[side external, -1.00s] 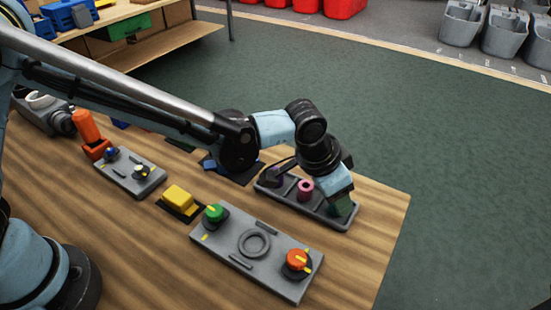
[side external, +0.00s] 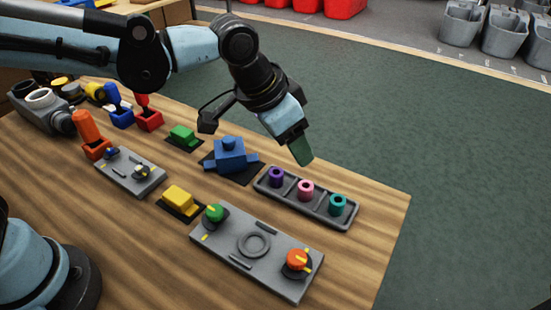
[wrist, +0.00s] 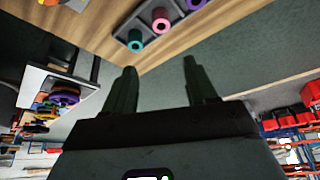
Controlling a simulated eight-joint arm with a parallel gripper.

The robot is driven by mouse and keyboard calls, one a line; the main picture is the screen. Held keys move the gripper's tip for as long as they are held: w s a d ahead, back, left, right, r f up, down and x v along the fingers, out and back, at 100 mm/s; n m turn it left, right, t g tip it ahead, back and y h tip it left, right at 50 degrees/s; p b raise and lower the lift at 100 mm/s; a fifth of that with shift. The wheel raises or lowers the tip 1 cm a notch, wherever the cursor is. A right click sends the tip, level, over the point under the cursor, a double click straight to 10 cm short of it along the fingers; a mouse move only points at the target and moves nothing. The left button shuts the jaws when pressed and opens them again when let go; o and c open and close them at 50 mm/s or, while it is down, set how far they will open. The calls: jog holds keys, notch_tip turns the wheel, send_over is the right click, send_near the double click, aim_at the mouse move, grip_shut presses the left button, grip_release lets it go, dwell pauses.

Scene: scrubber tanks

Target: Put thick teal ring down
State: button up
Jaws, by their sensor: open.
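The thick teal ring (side external: 337,205) stands in the right end compartment of the grey tray (side external: 318,212). A pink ring (side external: 306,190) stands in the middle of the tray and a purple ring (side external: 277,178) at its left end. In the wrist view the teal ring (wrist: 135,40) shows at the top, beside the pink one. My gripper (side external: 301,152) is above and behind the tray, clear of the rings. In the wrist view my gripper (wrist: 160,75) has its two fingers apart with nothing between them.
A grey panel (side external: 225,242) with a green knob (side external: 213,213) and an orange knob (side external: 296,258) lies in front of the tray. A blue block (side external: 229,155) and a yellow block (side external: 180,198) are to the left. The table's right end is clear.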

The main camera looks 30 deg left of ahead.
jog(key=s+a+n+t+y, duration=0.1)
jog(key=s+a+n, duration=0.2)
jog(key=a, duration=0.8)
jog(key=s+a+f+n+t+y, duration=0.1)
jog(key=s+a, duration=0.5)
jog(key=a, duration=0.6)
jog(key=shift+a+n+t+y, duration=0.15)
jog(key=shift+n+t+y, duration=0.25)
jog(key=shift+n, duration=0.6)
